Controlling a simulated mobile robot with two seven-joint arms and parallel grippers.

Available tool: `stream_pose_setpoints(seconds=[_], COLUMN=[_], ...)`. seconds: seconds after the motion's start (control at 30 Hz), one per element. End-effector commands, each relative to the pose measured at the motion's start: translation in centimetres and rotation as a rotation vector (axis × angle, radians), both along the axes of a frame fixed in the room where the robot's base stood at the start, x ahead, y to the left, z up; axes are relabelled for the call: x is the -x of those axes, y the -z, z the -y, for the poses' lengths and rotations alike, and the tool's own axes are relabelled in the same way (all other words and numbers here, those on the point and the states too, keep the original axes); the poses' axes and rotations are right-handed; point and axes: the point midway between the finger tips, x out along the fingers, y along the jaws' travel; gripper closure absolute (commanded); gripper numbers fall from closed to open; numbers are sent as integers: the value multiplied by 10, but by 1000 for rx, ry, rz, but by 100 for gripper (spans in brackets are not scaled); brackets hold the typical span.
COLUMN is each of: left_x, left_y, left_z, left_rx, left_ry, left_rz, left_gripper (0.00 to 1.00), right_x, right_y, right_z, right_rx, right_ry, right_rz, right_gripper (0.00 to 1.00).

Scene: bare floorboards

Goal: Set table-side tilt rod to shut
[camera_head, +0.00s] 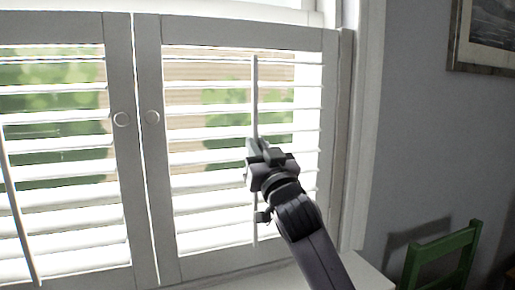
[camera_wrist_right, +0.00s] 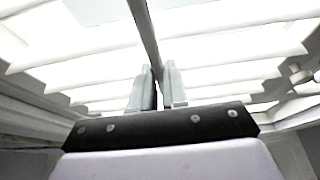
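The right-hand shutter panel has a thin upright tilt rod (camera_head: 255,95) in front of its white slats (camera_head: 205,158). The slats are open, with greenery and light showing between them. My right gripper (camera_head: 256,150) is at the rod, around its middle height. In the right wrist view the rod (camera_wrist_right: 143,28) runs down between the two fingers of the gripper (camera_wrist_right: 157,78), which look closed on it with little gap. The left-hand panel has its own tilt rod (camera_head: 17,205), which leans. My left gripper is not in view.
A white surface (camera_head: 368,274) lies below the right panel. A green chair (camera_head: 440,248) stands at the lower right, and a framed picture (camera_head: 488,38) hangs on the grey wall.

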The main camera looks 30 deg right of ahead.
Motion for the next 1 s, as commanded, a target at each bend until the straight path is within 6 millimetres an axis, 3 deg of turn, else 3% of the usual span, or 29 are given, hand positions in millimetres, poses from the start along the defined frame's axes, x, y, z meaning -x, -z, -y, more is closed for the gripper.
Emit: stream_pose_setpoints(seconds=[0.27,0.63,0.97,1.0], left_x=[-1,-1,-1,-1], left_y=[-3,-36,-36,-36], left_z=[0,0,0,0], left_rx=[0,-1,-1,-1], left_ry=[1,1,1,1], left_rz=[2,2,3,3], left_gripper=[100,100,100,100], right_x=[0,0,1,1], right_y=[-3,-40,-44,-44], right_z=[0,0,1,1], right_rx=[0,-2,1,1], right_ry=[1,-1,1,1], right_rz=[0,0,9,10], right_gripper=[100,100,100,81])
